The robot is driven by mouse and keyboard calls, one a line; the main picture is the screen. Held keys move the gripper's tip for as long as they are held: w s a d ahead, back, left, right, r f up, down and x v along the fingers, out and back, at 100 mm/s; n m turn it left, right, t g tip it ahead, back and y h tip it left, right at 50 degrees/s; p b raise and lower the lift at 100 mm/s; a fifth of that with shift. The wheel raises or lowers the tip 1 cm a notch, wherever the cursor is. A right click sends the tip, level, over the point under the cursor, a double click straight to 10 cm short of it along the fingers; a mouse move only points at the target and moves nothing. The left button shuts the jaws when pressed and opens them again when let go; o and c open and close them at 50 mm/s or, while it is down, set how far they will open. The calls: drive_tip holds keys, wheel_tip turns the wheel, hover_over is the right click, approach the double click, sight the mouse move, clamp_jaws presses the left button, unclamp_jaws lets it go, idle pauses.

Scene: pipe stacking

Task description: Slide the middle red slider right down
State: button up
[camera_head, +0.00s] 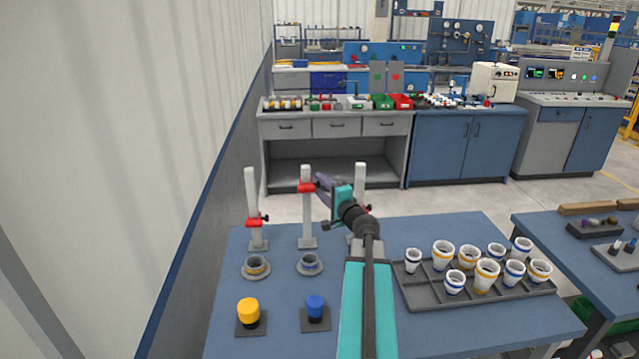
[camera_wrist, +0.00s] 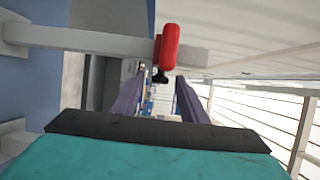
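The middle red slider (camera_head: 306,187) sits high on the middle grey post (camera_head: 307,225) in the head view. In the wrist view the red slider (camera_wrist: 169,45) is on a grey post (camera_wrist: 95,40) that runs sideways across the picture. My gripper (camera_head: 320,182) is just right of the middle slider in the head view. In the wrist view its two purple fingers (camera_wrist: 160,80) are apart, with the slider at the upper edge of the gap. I cannot tell whether they touch it.
The left post (camera_head: 252,205) has a red slider (camera_head: 257,220) lower down. The right post (camera_head: 360,180) is partly hidden by my arm. Yellow (camera_head: 248,310) and blue (camera_head: 315,306) buttons stand at the table's front. A tray (camera_head: 420,297) of several cups is at right.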

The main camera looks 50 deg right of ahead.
drive_tip(key=shift+x, duration=1.15)
clamp_jaws()
